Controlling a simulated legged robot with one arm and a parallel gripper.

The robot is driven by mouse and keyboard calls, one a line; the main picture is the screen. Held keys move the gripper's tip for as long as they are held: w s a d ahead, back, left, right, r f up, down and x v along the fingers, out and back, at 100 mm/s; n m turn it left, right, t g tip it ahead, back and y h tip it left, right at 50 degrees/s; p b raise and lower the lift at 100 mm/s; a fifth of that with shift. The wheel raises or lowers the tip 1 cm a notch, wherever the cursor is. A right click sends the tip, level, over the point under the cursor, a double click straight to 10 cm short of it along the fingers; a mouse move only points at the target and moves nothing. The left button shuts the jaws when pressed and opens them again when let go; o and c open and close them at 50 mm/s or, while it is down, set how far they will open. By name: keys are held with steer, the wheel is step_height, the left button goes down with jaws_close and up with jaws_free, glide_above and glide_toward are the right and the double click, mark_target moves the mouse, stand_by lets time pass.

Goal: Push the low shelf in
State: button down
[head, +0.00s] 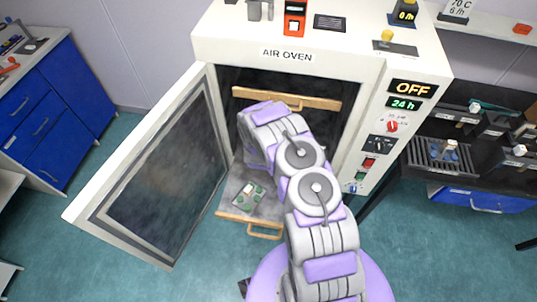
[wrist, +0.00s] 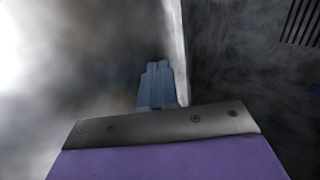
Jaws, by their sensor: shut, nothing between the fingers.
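The air oven (head: 287,55) stands with its door (head: 160,170) swung open to the left. The low shelf (head: 232,190) is a grey plate, pulled out past the oven front, with a wooden front bar and handle (head: 263,234). A green holder with small round pieces (head: 249,197) lies on it. My arm crosses over the shelf's right part and hides it. My gripper is hidden behind the arm in the head view. In the wrist view my gripper (wrist: 155,82) is shut and empty, close to a pale upright edge (wrist: 178,50) and blurred grey surfaces. I cannot tell whether it touches anything.
The upper shelf's wooden bar (head: 286,98) spans the oven opening above. The control panel (head: 385,135) reads OFF and 24 h. A blue cabinet (head: 50,110) stands at left and a black rack (head: 480,150) at right. Floor in front of the door is clear.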

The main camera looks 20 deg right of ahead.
steer(key=shift+w+d+f, duration=0.1)
steer(key=shift+w+d, duration=0.5)
steer(key=shift+w, duration=0.2)
